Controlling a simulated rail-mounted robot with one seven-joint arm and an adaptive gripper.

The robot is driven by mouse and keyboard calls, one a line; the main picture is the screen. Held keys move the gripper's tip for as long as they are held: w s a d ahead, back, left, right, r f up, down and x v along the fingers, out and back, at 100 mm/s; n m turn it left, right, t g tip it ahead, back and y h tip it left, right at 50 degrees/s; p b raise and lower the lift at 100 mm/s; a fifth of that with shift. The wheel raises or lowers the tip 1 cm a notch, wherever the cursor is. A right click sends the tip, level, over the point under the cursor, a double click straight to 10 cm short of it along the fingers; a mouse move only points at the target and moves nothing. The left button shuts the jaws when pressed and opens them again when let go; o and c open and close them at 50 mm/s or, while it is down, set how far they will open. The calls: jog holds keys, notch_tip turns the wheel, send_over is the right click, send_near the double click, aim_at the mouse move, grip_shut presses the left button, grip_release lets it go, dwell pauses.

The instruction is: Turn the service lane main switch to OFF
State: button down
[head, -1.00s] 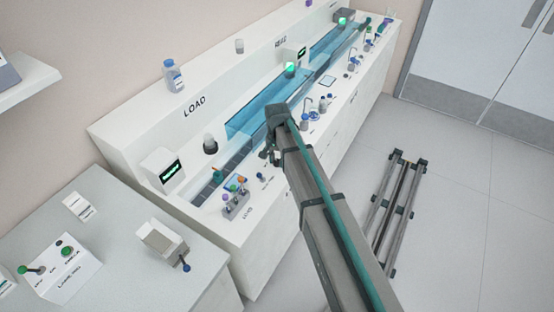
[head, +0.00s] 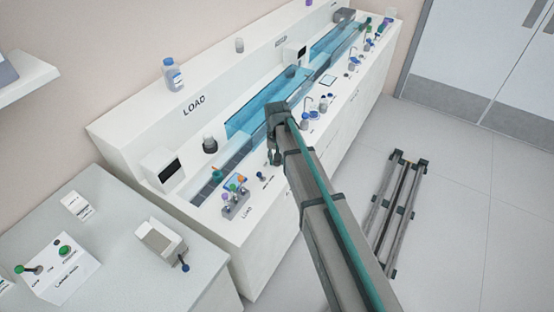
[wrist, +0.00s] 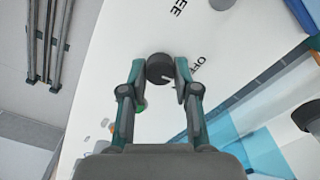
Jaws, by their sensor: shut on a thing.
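In the wrist view my gripper (wrist: 164,75) is shut on a black round knob (wrist: 158,62), the main switch, on a white panel. A finger stands on each side of the knob. In the head view my gripper (head: 273,155) hangs at the front of the white track bench (head: 262,235); the knob cannot be made out there.
A clear track cover (head: 240,145) and blue lane panels (head: 268,100) run along the bench. A small rack of colored-cap tubes (head: 237,205) stands left of my gripper. Grey rails (head: 400,215) lie on the floor at right. The lane displays, such as this one (head: 170,170), are dark.

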jog(key=shift+n, duration=1.2)
jog(key=c, duration=0.9)
grip_release()
jog(key=shift+o, duration=0.2)
notch_tip(320, 180, up, 12)
